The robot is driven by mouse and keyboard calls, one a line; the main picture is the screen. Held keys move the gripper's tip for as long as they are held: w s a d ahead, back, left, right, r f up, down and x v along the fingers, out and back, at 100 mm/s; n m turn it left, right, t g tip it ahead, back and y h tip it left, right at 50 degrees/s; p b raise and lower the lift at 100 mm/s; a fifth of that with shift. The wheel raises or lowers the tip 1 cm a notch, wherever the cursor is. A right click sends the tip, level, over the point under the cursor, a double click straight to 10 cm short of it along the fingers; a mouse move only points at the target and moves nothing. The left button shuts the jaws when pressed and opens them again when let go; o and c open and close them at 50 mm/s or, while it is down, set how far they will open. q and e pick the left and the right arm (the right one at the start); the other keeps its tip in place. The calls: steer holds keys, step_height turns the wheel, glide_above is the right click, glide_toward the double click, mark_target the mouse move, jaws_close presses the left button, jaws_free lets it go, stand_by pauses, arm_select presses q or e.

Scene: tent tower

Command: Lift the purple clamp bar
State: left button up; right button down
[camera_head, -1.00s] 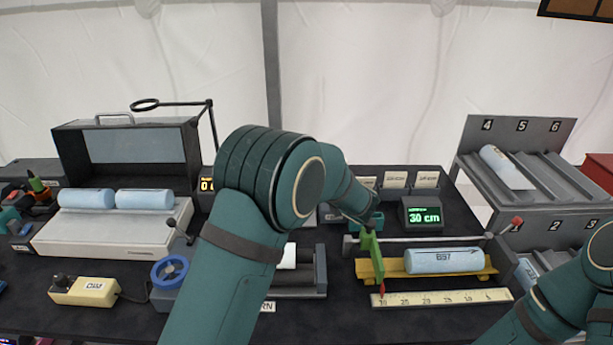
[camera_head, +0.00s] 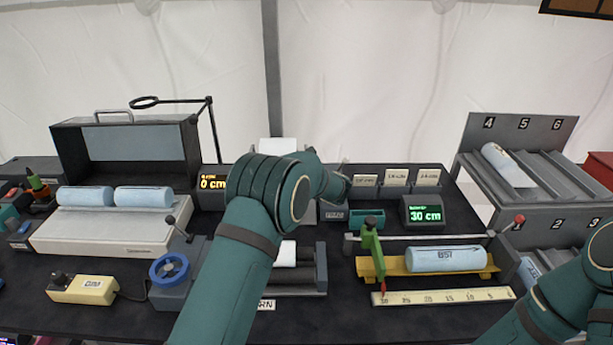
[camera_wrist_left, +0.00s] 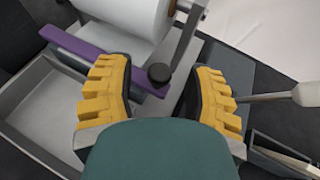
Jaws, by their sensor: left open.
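The purple clamp bar (camera_wrist_left: 92,55) shows in the left wrist view as a flat strip running from the upper left to between my fingers. A round black knob (camera_wrist_left: 159,73) stands near its right end. My left gripper (camera_wrist_left: 160,80) is open, with yellow ribbed pads on either side of the knob and bar end. I cannot tell the height gap between pads and bar. In the head view my left forearm hides the gripper and the bar. My right arm enters at the lower right; its gripper is out of frame.
A white roll (camera_wrist_left: 136,22) lies beside the bar, with a metal bracket (camera_wrist_left: 186,40) to its right. A grey tray (camera_wrist_left: 35,108) is at left.

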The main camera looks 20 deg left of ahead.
arm_select(q)
steer(key=shift+c, duration=0.4)
jaws_close()
steer(key=shift+r, duration=0.1)
steer(key=shift+r, duration=0.1)
